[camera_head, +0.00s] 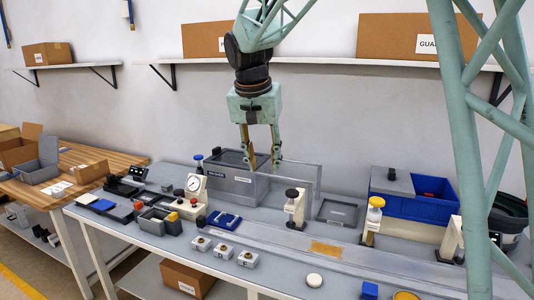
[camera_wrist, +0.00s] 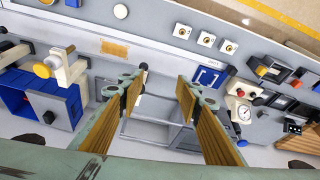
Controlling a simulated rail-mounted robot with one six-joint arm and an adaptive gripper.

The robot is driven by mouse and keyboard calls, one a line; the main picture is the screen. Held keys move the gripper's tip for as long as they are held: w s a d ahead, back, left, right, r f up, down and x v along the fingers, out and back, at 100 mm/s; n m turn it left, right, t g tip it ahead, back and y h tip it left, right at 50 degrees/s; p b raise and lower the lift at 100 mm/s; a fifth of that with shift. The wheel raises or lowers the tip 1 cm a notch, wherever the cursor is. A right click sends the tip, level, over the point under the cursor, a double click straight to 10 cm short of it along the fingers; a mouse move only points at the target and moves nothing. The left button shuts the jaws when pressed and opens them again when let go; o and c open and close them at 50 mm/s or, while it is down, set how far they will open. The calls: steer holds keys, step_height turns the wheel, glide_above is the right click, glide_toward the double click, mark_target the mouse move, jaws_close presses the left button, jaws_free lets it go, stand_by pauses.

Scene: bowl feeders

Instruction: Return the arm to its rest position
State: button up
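My arm hangs from the top of the head view, and my gripper (camera_head: 261,168) points down above the back of the grey workbench. The two fingers are spread apart with nothing between them. In the wrist view my gripper (camera_wrist: 158,88) also shows as open and empty, with wood-coloured pads on its fingers. Below and behind the fingers stands a grey bin (camera_head: 235,185) with a label on its front. I cannot tell the exact height of the fingertips over the bin.
A clear-walled guard (camera_head: 300,180), a small press with a black knob (camera_head: 294,208) and a blue bin (camera_head: 428,205) stand right of the gripper. A dial gauge (camera_head: 193,183) stands left. Shelves with boxes (camera_head: 405,38) line the wall. A green lattice frame fills the right side.

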steer(key=s+d+r+n, duration=0.1)
steer(key=s+d+r, duration=0.2)
steer(key=s+d, duration=0.7)
steer(key=s+d+r, duration=0.3)
steer(key=s+d, duration=0.3)
steer(key=s, duration=0.8)
steer(key=s+d+f, duration=0.2)
steer(key=s, duration=0.6)
steer(key=s+d+f+n, duration=0.1)
steer(key=s+d+f, duration=0.1)
steer(key=s, duration=0.7)
steer(key=s+d+f+y, duration=0.1)
steer(key=s+d+f, duration=0.1)
steer(key=s, duration=0.6)
steer(key=shift+s+f+n, duration=0.25)
steer(key=shift+f+n, duration=0.15)
steer(key=shift+f, duration=0.25)
